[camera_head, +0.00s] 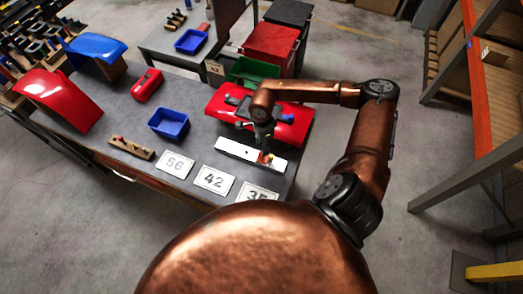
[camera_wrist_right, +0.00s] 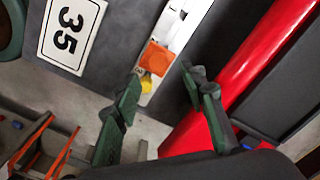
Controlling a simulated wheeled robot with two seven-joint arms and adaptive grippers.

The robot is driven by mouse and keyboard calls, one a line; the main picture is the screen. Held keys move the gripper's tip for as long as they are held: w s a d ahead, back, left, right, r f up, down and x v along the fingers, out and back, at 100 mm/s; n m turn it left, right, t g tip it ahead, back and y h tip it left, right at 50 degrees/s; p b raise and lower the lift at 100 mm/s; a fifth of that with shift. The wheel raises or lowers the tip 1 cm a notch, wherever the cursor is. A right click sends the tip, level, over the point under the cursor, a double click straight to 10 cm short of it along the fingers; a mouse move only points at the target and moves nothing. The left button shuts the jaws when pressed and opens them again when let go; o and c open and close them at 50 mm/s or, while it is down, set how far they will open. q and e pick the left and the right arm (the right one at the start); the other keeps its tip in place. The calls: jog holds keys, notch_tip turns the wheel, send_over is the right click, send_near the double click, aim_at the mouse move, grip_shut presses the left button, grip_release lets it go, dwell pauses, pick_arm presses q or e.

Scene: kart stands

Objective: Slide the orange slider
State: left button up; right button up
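The orange slider (camera_wrist_right: 157,57) sits on a white plate (camera_wrist_right: 183,18) in the right wrist view, with a small yellow part just below it. In the head view the slider (camera_head: 266,157) is a small orange spot near the right end of the white plate (camera_head: 236,151) on the table. My right gripper (camera_wrist_right: 163,78) is open, its two green-black fingers apart on either side of the slider's line, with nothing between the tips that I can see gripped. In the head view the gripper (camera_head: 264,138) is above the plate's right part. My left gripper is not in view.
A red kart panel (camera_head: 295,125) lies right behind the plate. Number cards, including 42 (camera_head: 214,180), lie in front of it. A blue bin (camera_head: 168,123) and a wooden holder (camera_head: 131,148) stand to the left.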

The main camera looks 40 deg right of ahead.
notch_tip(320, 180, down, 6)
jog(key=shift+r+p, duration=0.15)
jog(key=shift+p, duration=0.15)
jog(key=shift+c, duration=0.3)
grip_shut()
dwell(0.4)
